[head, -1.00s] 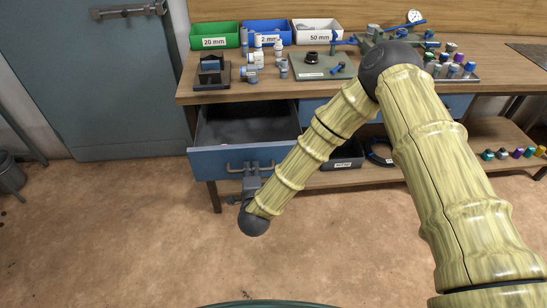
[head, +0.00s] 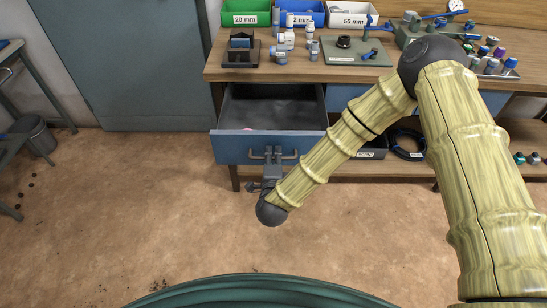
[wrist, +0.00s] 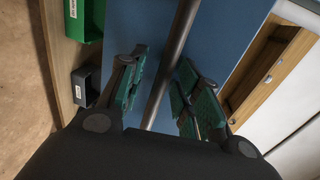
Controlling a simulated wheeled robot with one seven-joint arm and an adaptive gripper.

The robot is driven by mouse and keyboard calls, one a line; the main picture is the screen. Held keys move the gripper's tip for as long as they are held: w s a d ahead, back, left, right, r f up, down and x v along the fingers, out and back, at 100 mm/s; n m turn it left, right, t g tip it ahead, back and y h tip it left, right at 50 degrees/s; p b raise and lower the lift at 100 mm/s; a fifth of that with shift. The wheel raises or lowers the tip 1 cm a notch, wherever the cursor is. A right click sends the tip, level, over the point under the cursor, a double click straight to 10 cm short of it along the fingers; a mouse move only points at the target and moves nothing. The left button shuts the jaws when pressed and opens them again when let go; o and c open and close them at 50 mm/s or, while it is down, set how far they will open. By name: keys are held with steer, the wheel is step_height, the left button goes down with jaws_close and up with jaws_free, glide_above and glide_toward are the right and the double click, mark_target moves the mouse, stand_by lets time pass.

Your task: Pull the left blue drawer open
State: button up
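The left blue drawer (head: 235,150) stands well open under the workbench, its dark inside showing in the head view. Its front also shows as a blue panel in the wrist view (wrist: 225,35). The bar handle (head: 290,156) is on the drawer front and crosses between my fingers in the wrist view (wrist: 170,65). My gripper (head: 273,154) is at the middle of the handle, with one finger on each side of the bar. In the wrist view my gripper (wrist: 165,90) has its fingers spread, with a visible gap on the bar's left side. Contact on the right side cannot be told.
The workbench (head: 390,75) carries green, blue and white bins, fittings and a grey-green plate. A second blue drawer front (head: 340,97) is partly behind my arm. A lower shelf (head: 345,170) holds a dark box. Floor (head: 150,200) in front is clear; a bucket (head: 36,135) stands left.

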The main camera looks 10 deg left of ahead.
steer(key=v, duration=1.2)
stand_by(0.5)
steer(key=s+d+f+n+g, duration=0.4)
steer(key=d+f+n, duration=0.1)
steer(key=d+f, duration=0.25)
steer(key=s+d+f+n+g, duration=0.45)
steer(key=d+f, duration=0.25)
steer(key=f, duration=0.2)
steer(key=s+d+f+n+g+h, duration=0.3)
steer(key=s+d+n+g, duration=0.2)
steer(key=s+d, duration=1.2)
steer(key=d+g, duration=0.2)
steer(key=shift+d+f+n, duration=0.35)
steer(key=shift+d, duration=0.05)
